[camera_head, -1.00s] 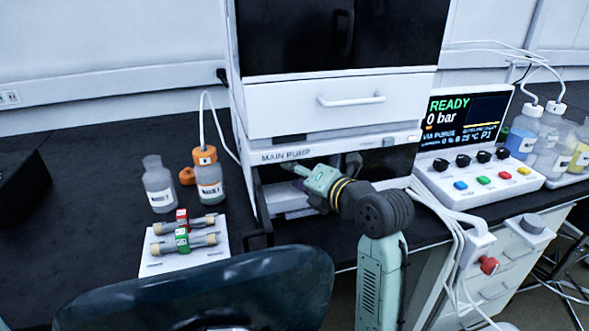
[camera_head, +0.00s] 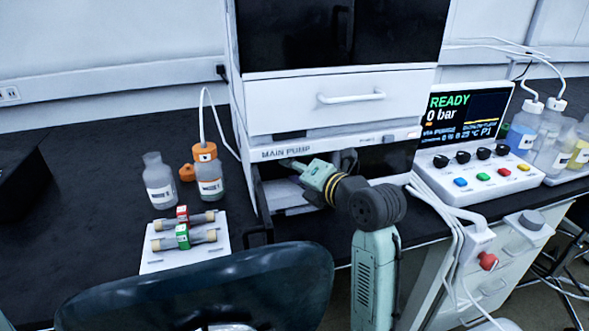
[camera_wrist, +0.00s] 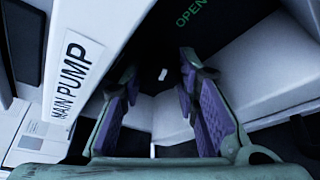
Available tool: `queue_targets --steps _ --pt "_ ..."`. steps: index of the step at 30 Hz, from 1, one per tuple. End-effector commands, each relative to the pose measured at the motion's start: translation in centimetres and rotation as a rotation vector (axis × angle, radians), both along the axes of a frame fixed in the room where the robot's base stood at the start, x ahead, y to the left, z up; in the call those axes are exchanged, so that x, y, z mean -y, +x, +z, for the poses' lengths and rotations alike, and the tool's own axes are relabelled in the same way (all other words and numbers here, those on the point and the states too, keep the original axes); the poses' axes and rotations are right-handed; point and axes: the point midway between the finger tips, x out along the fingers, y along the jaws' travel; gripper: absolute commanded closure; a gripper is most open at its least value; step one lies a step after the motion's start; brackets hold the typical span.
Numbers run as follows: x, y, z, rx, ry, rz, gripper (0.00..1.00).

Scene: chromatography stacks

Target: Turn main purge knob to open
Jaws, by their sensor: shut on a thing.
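The main pump (camera_head: 285,153) is the white unit labelled MAIN PUMP in the middle of the head view. My gripper (camera_head: 292,164) reaches into the dark recess below that label. In the wrist view its two purple-padded fingers (camera_wrist: 159,70) are shut on a dark purge knob (camera_wrist: 163,74) with a small white mark. The knob's outline is hard to make out against the dark panel. A green OPEN label (camera_wrist: 194,12) is on the panel beyond the fingers, above right of the white mark. In the head view my gripper hides the knob.
Left of the pump stand bottles (camera_head: 159,183) and a white rack (camera_head: 180,262) with colour-banded tubes. To the right is a control box (camera_head: 480,170) whose screen reads READY and 0 bar. Loose white cables (camera_head: 452,225) hang right of my arm. A dark chair back (camera_head: 200,290) is in front.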

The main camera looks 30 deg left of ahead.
Motion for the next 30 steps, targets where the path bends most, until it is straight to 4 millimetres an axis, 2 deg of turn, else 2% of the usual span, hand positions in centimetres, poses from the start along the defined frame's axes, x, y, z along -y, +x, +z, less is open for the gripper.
queue_targets --steps 5,15,26,27,30 --pt "0.06 0.04 -0.52 -0.043 0.041 -0.001 0.99" --pt "0.12 0.08 -0.48 -0.274 0.246 -0.002 0.99" --pt "0.13 0.09 -0.12 -0.298 0.265 -0.002 0.99" --pt "0.13 0.09 -0.12 -0.298 0.265 -0.002 0.69" --pt "0.11 0.07 -0.13 -0.297 0.264 -0.002 0.63"
